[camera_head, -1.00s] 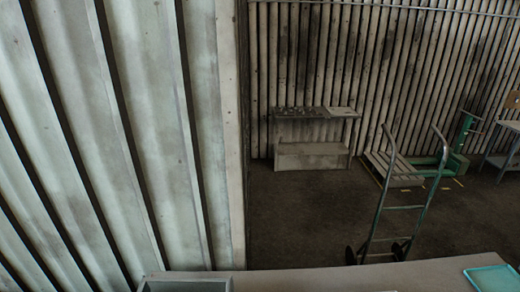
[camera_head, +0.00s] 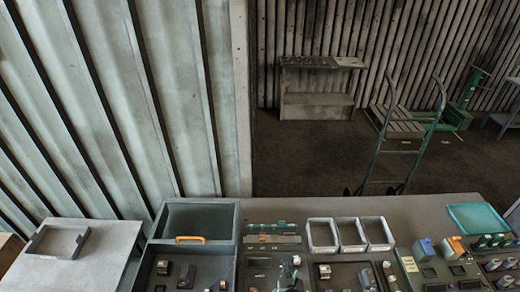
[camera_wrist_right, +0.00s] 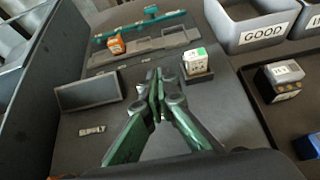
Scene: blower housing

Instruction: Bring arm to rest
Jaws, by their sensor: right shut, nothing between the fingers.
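My right gripper (camera_wrist_right: 160,92) shows in the right wrist view with its green-and-dark fingers together and nothing between them. It is above a dark grey work surface, between a dark rectangular block (camera_wrist_right: 87,92) on the left and a small white-and-green block (camera_wrist_right: 196,60) in a dark holder on the right. I cannot tell whether the fingertips touch the surface. In the head view the right gripper is hard to make out among the small parts at the bottom. My left gripper is not in view.
The bench (camera_head: 275,209) holds a grey bin (camera_head: 197,217), three light open bins (camera_head: 352,221), a teal tray (camera_head: 478,218) and several small parts. A side table (camera_head: 90,262) stands at left. In the wrist view, a bin marked GOOD (camera_wrist_right: 262,40) is at upper right. A hand truck (camera_head: 372,165) stands behind.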

